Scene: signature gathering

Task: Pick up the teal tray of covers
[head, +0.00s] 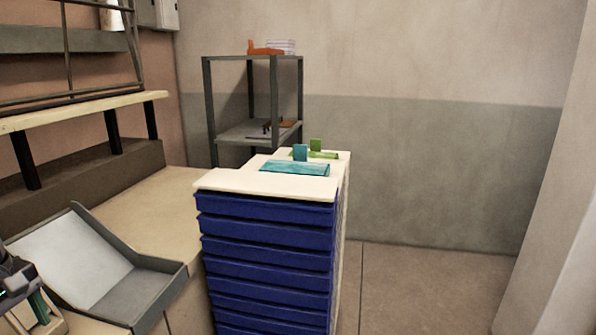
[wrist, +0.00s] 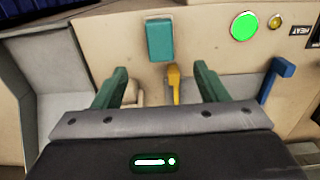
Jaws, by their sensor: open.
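The teal tray (head: 296,168) lies flat on the white top of a blue-drawer cabinet, with a teal upright piece (head: 300,152) at its back edge. I cannot make out separate covers on it. My gripper (wrist: 161,70) is open in the wrist view, with its two green fingers apart and nothing held between them. Part of it shows at the lower left of the head view, far from the tray. A teal block (wrist: 160,40) on a cream panel is ahead of the fingers; I cannot tell that it belongs to the tray.
A green tray (head: 322,154) lies behind the teal one. The cabinet (head: 265,255) stands before a grey shelf (head: 248,131). A grey open box (head: 125,290) is at lower left. The panel near my gripper has a yellow lever (wrist: 173,82) and blue lever (wrist: 278,76). Floor right is clear.

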